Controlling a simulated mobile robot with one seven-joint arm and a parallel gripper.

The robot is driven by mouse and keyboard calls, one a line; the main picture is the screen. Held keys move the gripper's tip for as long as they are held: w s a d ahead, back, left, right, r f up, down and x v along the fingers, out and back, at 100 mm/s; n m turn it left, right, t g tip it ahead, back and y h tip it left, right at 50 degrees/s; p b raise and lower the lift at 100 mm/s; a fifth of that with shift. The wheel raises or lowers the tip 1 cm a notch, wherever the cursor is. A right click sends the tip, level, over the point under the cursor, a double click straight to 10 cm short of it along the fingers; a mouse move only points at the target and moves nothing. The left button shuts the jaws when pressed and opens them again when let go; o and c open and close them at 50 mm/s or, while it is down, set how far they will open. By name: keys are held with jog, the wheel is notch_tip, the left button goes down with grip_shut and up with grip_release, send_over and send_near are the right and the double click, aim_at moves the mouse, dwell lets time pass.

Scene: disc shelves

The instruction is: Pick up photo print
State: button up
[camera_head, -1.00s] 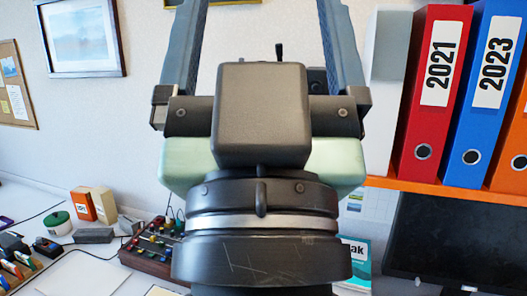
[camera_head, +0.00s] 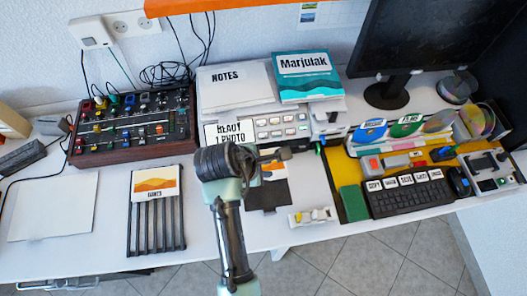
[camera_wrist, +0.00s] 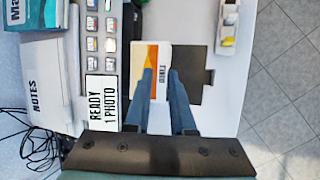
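A photo print (camera_wrist: 151,55) with a white border and an orange and yellow picture lies at the printer's front in the wrist view, partly over a dark tray (camera_wrist: 188,84). In the head view the print (camera_head: 273,172) shows only in part beside my arm. My gripper (camera_wrist: 160,76) is open, with two blue-grey fingers reaching over the print's near part. Nothing is seen held between them. I cannot tell the height left above the print. In the head view my wrist hides the fingers.
The printer (camera_head: 282,125) bears a "READY 1 PHOTO" sign (camera_wrist: 102,103) and buttons. Another orange picture (camera_head: 155,182) lies on a slatted rack at left. A small white device (camera_head: 310,216) and a keyboard (camera_head: 408,193) lie to the right. The desk's front edge is close.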

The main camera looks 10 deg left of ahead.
notch_tip(320, 180, down, 2)
jog(key=s, duration=0.1)
send_near(283, 178)
jog(key=shift+w+d+f+g, duration=0.2)
jog(key=shift+w+f, duration=0.1)
jog(key=shift+f, duration=0.15)
jog(key=shift+w+d+f+g, duration=0.15)
jog(key=shift+w+f+g, duration=0.1)
jog(key=shift+f, duration=0.2)
jog(key=shift+b+x, duration=0.45)
jog(key=shift+x, duration=2.65)
jog(key=shift+w, duration=0.2)
jog(key=shift+c, duration=0.3)
grip_shut()
